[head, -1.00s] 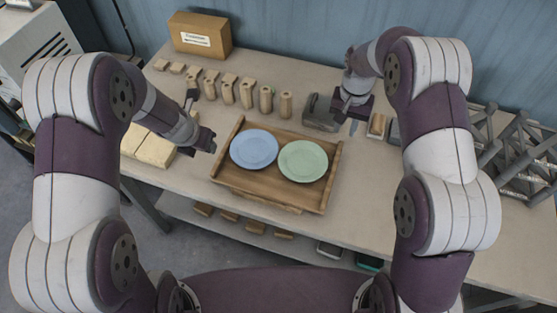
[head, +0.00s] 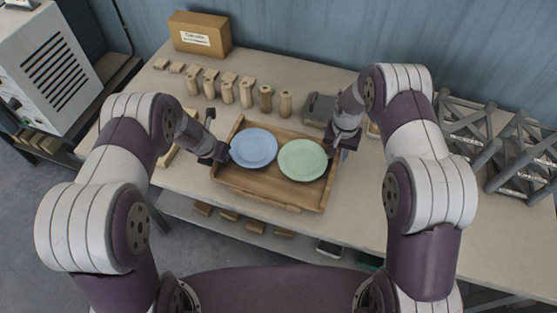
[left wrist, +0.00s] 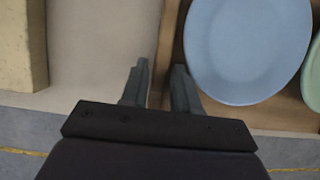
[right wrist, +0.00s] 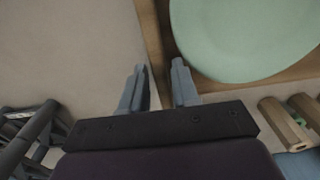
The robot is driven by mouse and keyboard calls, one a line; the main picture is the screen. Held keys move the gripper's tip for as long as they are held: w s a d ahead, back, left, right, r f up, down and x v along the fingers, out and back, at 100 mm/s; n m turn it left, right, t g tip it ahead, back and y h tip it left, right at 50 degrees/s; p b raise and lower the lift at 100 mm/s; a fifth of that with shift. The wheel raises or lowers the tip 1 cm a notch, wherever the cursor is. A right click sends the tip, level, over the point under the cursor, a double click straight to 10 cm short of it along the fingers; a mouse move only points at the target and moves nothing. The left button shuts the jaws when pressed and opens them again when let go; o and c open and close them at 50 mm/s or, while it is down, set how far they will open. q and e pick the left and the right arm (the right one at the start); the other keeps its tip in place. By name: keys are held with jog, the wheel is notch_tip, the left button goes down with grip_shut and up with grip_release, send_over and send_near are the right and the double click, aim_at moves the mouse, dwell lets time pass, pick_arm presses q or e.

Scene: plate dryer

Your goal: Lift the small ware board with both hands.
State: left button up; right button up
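The wooden ware board (head: 262,189) lies on the table with raised side walls. A blue plate (head: 254,148) and a green plate (head: 303,160) lie on it side by side. My left gripper (head: 219,152) is at the board's left side; in the left wrist view its open fingers (left wrist: 160,85) stand on either side of the left wall, near the blue plate (left wrist: 250,45). My right gripper (head: 341,143) is at the right side; in the right wrist view its open fingers (right wrist: 158,85) straddle the board's wall (right wrist: 152,40), near the green plate (right wrist: 245,35). Contact with the walls cannot be told.
Several wooden blocks and cylinders (head: 246,92) stand in a row behind the board. A cardboard box (head: 200,34) is at the back left. A grey metal case (head: 320,108) is behind the board, and grey lattice frames (head: 480,130) stand at the right.

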pick_arm(q)
grip_shut()
pick_arm(e)
grip_shut()
pick_arm(q)
jog(key=shift+w+r, duration=0.1)
jog(key=shift+r, duration=0.05)
pick_arm(e)
jog(key=shift+w+r, duration=0.1)
jog(key=shift+r, duration=0.05)
dwell(0.9)
